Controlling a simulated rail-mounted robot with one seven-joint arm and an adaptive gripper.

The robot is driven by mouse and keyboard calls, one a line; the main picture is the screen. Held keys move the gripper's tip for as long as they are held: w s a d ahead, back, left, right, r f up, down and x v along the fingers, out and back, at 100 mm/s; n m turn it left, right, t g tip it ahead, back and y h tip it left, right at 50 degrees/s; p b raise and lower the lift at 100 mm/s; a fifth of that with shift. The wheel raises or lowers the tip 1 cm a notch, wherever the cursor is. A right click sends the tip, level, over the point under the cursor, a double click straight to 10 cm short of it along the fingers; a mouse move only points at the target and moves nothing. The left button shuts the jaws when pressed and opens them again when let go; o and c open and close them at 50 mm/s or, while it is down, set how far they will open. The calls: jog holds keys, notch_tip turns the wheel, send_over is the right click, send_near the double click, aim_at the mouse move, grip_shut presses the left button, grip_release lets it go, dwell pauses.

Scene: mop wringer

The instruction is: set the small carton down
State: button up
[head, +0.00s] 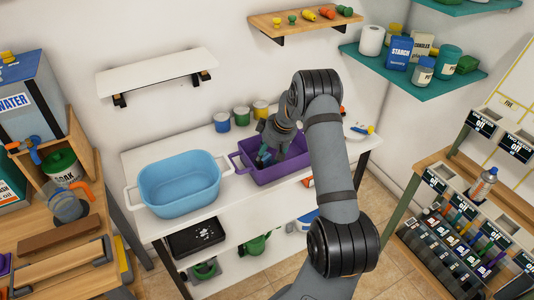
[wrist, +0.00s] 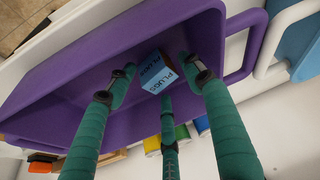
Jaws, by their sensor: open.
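The small carton (wrist: 154,72), blue and white with "PLUGS" printed on two faces, is inside the purple tub (wrist: 120,135) in the wrist view. It sits tilted in the picture, between the green fingers of my gripper (wrist: 162,84). The fingers are spread, with the two outer tips on either side of the carton and a third finger in front of its lower edge. Whether any finger touches it is unclear. In the head view my gripper (head: 266,155) reaches down into the purple tub (head: 285,174), and the carton is hard to make out there.
A light blue basin (head: 179,184) stands left of the purple tub on the white table (head: 135,160). Several small paint pots (head: 241,117) stand behind the tub. A wall shelf (head: 155,73) hangs above left, and a workbench with bottles (head: 488,185) is at right.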

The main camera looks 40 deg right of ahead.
jog(key=b+v, duration=0.1)
jog(key=v, duration=1.1)
jog(key=shift+r, duration=0.1)
